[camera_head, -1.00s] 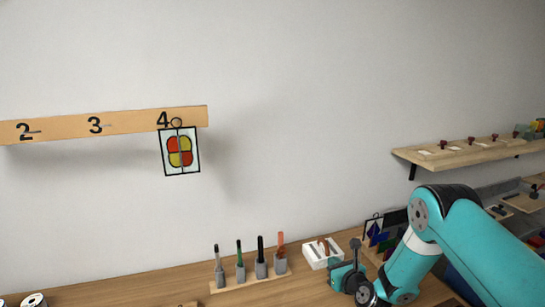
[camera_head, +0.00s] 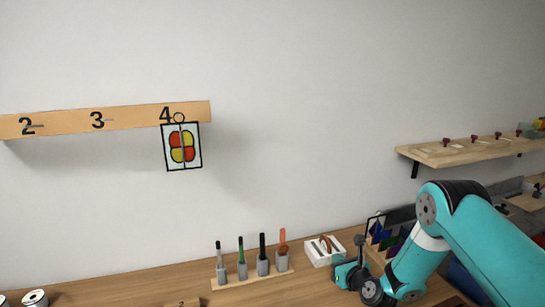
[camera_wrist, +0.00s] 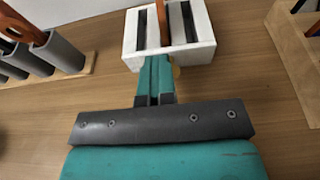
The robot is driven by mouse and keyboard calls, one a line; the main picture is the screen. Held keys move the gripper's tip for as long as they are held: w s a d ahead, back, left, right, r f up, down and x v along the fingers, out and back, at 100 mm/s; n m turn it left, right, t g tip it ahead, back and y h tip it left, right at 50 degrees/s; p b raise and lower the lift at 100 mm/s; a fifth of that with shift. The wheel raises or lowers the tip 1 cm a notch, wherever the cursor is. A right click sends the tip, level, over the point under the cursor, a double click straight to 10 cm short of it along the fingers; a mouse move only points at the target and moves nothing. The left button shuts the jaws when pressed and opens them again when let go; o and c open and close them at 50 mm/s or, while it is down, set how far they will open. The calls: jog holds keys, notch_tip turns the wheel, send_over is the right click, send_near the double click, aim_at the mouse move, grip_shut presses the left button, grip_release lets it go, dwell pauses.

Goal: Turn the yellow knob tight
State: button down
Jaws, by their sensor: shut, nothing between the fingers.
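My gripper (camera_head: 343,273) is low over the wooden bench at the right, in front of a white holder box. In the wrist view my gripper's fingers (camera_wrist: 155,72) are together and empty, pointing at the near side of the white box. No yellow knob is plain in the head view.
The white box (camera_head: 315,257) holds orange-handled tools. Left of it stands a wooden rack (camera_head: 228,286) with several handled tools in grey cups. A wooden rack (camera_wrist: 301,55) is on the right in the wrist view. A coloured panel (camera_head: 182,147) hangs on the wall under the 4.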

jog(key=shift+w+d+r+t+b, duration=0.1)
jog(key=shift+w+d+t+b, duration=0.1)
jog(key=shift+w+d, duration=0.25)
jog(key=shift+w+d+r+t+b, duration=0.1)
jog(key=shift+w+d+b, duration=0.1)
jog(key=shift+d, duration=0.4)
jog(key=shift+r, duration=0.15)
jog(key=shift+w+r, duration=0.1)
jog(key=shift+r, duration=0.1)
jog(key=s, duration=0.1)
jog(key=s+d+b, duration=0.1)
jog(key=s, duration=0.1)
jog(key=s+f+b, duration=0.1)
jog(key=s, duration=0.1)
jog(key=shift+d, duration=0.2)
jog(key=shift+s+d+r, duration=0.15)
jog(key=shift+s+r, duration=0.05)
jog(key=shift+s, duration=0.25)
